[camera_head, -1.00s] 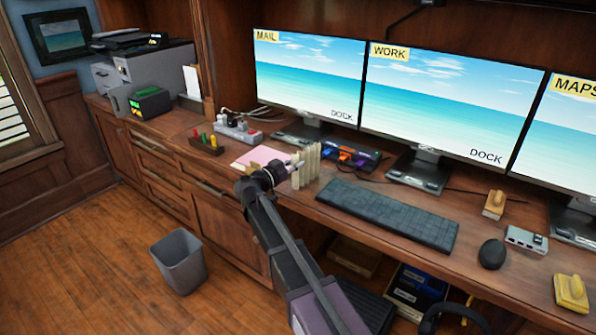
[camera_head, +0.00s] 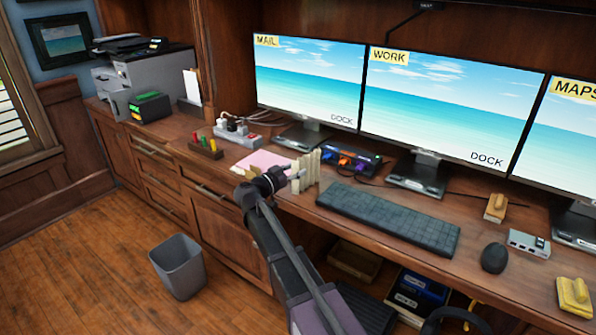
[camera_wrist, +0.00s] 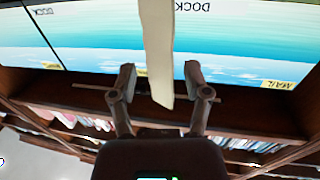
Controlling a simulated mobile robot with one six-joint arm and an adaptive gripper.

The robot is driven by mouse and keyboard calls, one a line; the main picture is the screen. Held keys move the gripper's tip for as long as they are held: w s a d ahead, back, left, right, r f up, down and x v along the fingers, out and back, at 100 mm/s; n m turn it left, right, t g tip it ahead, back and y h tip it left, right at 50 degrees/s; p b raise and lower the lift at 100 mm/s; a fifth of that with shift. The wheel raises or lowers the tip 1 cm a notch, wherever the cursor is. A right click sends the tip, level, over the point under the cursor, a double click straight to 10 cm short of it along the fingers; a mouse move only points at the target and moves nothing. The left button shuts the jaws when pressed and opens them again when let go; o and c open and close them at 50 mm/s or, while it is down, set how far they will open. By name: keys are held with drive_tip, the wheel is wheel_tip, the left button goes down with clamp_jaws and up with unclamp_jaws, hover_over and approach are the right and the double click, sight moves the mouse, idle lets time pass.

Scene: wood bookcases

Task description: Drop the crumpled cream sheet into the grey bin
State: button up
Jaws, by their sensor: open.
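The grey bin (camera_head: 178,268) stands upright on the wood floor at the lower left in the head view. I see nothing in it.
A pink sheet (camera_head: 262,162) lies behind my gripper. A keyboard (camera_head: 388,216), a mouse (camera_head: 494,256) and monitors (camera_head: 446,107) fill the right of the desk. A power strip (camera_head: 237,131) and a wooden peg holder (camera_head: 205,148) stand left. Floor around the bin is clear.

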drive_tip(key=shift+r, duration=0.25)
drive_tip(key=v, duration=1.2)
idle(0.6)
drive_tip(key=shift+f, duration=0.1)
